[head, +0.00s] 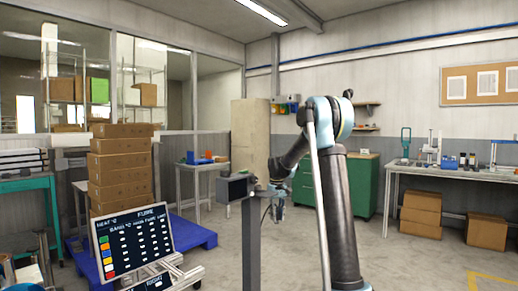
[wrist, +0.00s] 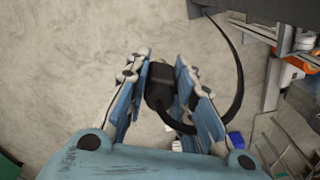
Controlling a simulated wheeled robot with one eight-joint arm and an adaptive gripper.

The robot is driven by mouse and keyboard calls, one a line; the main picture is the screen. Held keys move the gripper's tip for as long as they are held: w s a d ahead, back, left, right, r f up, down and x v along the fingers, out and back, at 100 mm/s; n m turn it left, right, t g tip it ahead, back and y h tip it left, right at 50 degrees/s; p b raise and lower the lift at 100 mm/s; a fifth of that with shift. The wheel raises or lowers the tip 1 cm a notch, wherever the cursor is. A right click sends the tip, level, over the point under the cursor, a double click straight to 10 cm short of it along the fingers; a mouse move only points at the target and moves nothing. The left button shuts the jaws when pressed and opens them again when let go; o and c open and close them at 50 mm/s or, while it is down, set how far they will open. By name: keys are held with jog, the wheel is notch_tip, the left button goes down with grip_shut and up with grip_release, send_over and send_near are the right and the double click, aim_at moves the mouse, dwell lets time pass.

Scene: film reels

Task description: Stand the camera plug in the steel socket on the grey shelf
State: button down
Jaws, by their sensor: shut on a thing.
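In the wrist view, a black camera plug (wrist: 159,87) sits between the blue-and-white fingers of my gripper (wrist: 166,62). My gripper is shut on it, and the plug's far end shows between the fingertips. A black cable (wrist: 238,70) leaves the plug, loops to the right and runs up to the top edge. In the head view my gripper (head: 277,209) hangs beside a grey post; the plug is too small to make out there. I cannot pick out the steel socket or the grey shelf with certainty in either view.
A dark box (head: 238,187) is by the grey post (head: 252,245), close left of my gripper. A display panel (head: 131,240) stands front left, with stacked cartons (head: 121,170) on a blue pallet (head: 190,232) behind. A green cabinet (head: 351,186) stands behind my arm.

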jog(key=s+a+r+n, duration=0.25)
jog(key=s+r, duration=0.25)
jog(key=r, duration=0.7)
jog(key=s+a+r+n, duration=0.1)
jog(key=s+a+r, duration=0.3)
jog(key=r, duration=0.7)
jog(key=s+a+r+n, duration=0.2)
jog(key=s+r, duration=0.5)
jog(key=r, duration=0.5)
jog(key=shift+w+a+f, duration=0.1)
jog(key=shift+f, duration=2.4)
jog(key=shift+w+a+f, duration=0.1)
jog(key=shift+f, duration=2.4)
jog(key=shift+f, duration=0.25)
jog(key=shift+d+f, duration=0.1)
jog(key=shift+f, duration=1.4)
jog(key=c, duration=1.3)
grip_release()
jog(key=shift+f, duration=0.1)
notch_tip(320, 180, up, 12)
